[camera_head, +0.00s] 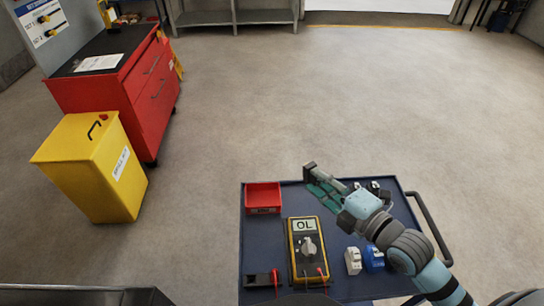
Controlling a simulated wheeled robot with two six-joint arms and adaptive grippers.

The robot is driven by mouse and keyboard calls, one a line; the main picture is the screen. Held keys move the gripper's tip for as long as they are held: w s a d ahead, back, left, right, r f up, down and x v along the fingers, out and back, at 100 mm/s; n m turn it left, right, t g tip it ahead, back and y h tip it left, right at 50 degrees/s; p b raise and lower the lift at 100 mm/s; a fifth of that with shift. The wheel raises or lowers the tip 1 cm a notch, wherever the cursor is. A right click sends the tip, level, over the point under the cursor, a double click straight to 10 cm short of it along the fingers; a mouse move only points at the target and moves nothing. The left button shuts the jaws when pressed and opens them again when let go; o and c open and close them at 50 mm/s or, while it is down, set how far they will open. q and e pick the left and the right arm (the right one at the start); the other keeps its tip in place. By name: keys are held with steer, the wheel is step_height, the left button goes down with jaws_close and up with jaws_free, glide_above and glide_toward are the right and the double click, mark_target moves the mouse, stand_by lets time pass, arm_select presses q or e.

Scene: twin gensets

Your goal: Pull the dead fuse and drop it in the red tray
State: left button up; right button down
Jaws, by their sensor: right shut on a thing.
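The red tray (263,210) sits at the far left corner of the blue cart top (265,235). I see nothing clearly inside it. My right gripper (316,180) is to the right of the tray, over the far part of the cart, with its tip pointing up and left. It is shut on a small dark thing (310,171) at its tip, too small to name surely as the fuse. Teal strips (321,194) show by the jaws; I cannot tell what they are. My left gripper is out of view.
A yellow multimeter (293,262) reading OL lies mid-cart, with red probes near a black holder (258,281). A white piece (353,261) and a blue piece (374,259) stand right. A yellow bin (85,170) and red cabinet (150,95) are left. Open floor lies beyond.

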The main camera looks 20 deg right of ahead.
steer(key=w+d+f+m+g+h+p, duration=0.1)
steer(key=w+d+f+g+h+p, duration=0.2)
steer(key=w+f, duration=0.5)
steer(key=w+a+r+n+g+y+p, duration=0.1)
steer(key=w+a+n+g+p, duration=0.15)
steer(key=a, duration=0.35)
steer(key=w+a+r+n+g+y+p, duration=0.1)
steer(key=w+a+g, duration=0.3)
steer(key=a, duration=0.2)
step_height(320, 180, down, 9)
steer(key=b, duration=0.5)
steer(key=shift+s+d+f+b, duration=0.15)
steer(key=shift+d+b, duration=0.15)
steer(key=shift+b, duration=0.05)
steer(key=c, duration=1.2)
jaws_free()
steer(key=shift+c, duration=0.2)
